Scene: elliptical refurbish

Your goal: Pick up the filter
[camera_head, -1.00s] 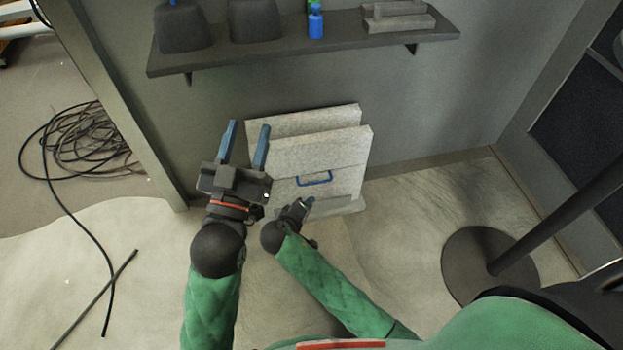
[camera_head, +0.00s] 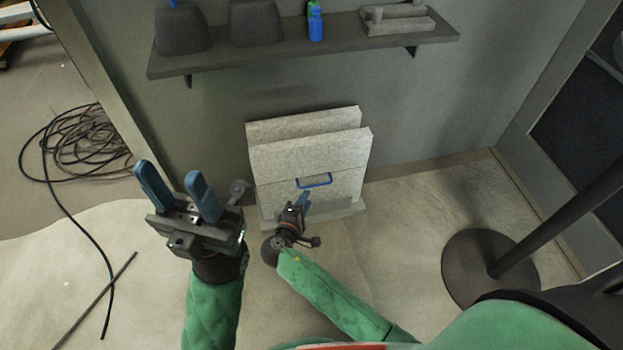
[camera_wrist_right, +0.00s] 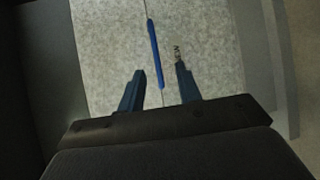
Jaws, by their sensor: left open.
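Two flat grey speckled filter panels stand upright in a low holder by the wall. My right gripper (camera_head: 304,200) is just below the handle. In the right wrist view, its two blue fingers (camera_wrist_right: 160,82) are apart, and the handle (camera_wrist_right: 153,50) runs as a blue bar ahead of and between them. The fingers are not closed on it; contact cannot be told. My left gripper (camera_head: 178,192) is open and empty, raised left of the filters.
A dark wall shelf (camera_head: 310,42) above the filters holds dark bins, a blue bottle (camera_head: 315,24) and a grey block. Coiled cable (camera_head: 85,140) lies on the floor at left. A round-based stand (camera_head: 488,270) is at right.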

